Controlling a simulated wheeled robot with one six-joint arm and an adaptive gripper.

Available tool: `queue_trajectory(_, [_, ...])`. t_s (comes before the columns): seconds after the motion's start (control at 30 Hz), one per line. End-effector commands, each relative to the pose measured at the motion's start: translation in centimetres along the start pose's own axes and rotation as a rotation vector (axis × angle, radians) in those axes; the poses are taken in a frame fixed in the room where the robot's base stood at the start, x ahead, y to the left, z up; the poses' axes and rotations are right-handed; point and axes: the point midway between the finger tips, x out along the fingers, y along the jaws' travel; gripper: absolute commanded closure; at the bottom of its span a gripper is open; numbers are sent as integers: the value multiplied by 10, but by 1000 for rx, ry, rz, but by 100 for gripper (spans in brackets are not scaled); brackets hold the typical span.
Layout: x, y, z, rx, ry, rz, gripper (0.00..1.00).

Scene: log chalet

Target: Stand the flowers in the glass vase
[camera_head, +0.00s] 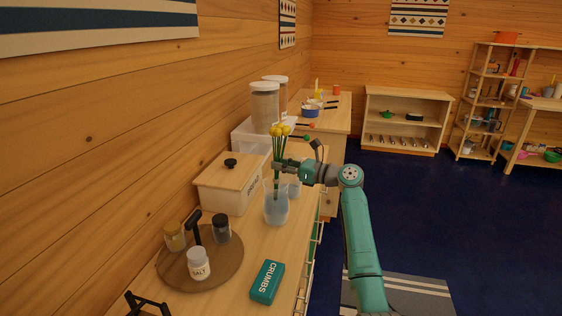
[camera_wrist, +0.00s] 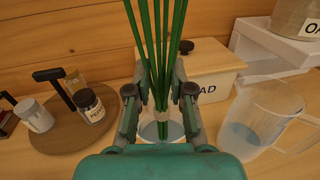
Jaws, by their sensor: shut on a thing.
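The clear bluish glass vase (camera_head: 276,208) stands on the counter directly below the gripper. The stems' lower ends overlap the vase's upper part in the head view and seem to be within its mouth. How deep they reach is unclear. In the wrist view, the vase (camera_wrist: 173,130) is mostly hidden behind the fingers and stems.
A clear jug (camera_wrist: 262,118) stands close beside the vase. A bread box (camera_head: 228,185) is behind, by the wall. A round wooden tray (camera_head: 190,283) carries several jars. A teal crumbs box (camera_head: 267,282) lies near the counter's front. Tall canisters (camera_head: 265,103) stand farther back.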

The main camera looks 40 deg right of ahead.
Motion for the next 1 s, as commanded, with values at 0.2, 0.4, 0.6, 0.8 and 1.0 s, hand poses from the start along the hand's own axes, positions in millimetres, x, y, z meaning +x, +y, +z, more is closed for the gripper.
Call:
queue_trajectory(0.2, [0,0,-2,-1,0,0,100])
queue_trajectory(0.4, [0,0,-2,-1,0,0,76])
queue_trajectory(0.6, [0,0,-2,-1,0,0,49])
queue_trajectory(0.8, [0,0,-3,-1,0,0,49])
queue_trajectory(1.0, [-16,-1,-3,0,1,-2,49])
